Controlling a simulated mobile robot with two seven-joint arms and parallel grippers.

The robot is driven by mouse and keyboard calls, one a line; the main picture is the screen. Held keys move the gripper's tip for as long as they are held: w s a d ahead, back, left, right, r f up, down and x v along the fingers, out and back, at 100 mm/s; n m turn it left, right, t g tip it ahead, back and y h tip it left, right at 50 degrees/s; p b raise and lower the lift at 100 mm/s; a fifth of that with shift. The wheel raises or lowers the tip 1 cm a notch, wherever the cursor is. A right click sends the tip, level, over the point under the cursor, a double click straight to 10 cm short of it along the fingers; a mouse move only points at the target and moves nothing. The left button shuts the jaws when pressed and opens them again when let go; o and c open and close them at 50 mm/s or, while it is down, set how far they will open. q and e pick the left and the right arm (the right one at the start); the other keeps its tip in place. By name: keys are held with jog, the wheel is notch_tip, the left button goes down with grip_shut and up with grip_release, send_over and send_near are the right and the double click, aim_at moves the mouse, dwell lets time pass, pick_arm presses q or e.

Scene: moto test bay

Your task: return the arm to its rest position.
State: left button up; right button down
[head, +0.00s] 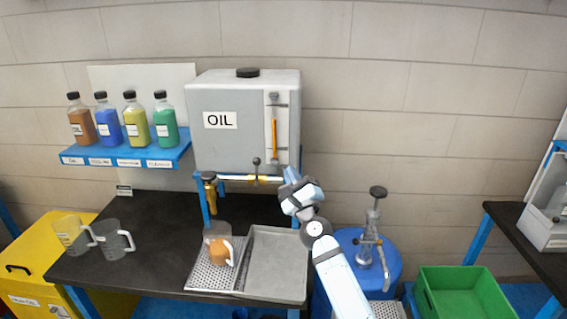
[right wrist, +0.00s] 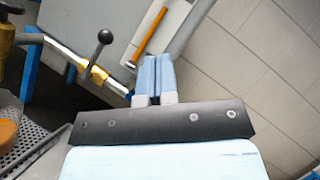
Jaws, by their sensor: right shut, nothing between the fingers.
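My right arm comes up from the bottom of the head view, and its gripper (head: 289,176) is just below the right front corner of the grey oil tank (head: 235,145). The right wrist view shows the two light blue fingers (right wrist: 154,76) closed together with nothing between them. Behind them in that view are the tank's orange level gauge (right wrist: 150,29) and a valve lever with a black knob (right wrist: 105,37). I cannot tell whether the fingers touch the tank or its pipe. My left gripper does not show in either view.
A jug with orange-brown liquid (head: 221,252) stands on a perforated drip tray (head: 203,275) beside an empty grey tray (head: 277,262). Two clear jugs stand at the table's left. A blue drum (head: 345,240) with a hand pump (head: 372,225) and a green crate (head: 464,290) are at right.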

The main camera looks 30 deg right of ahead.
jog(key=shift+s+d, duration=0.2)
jog(key=shift+s, duration=0.55)
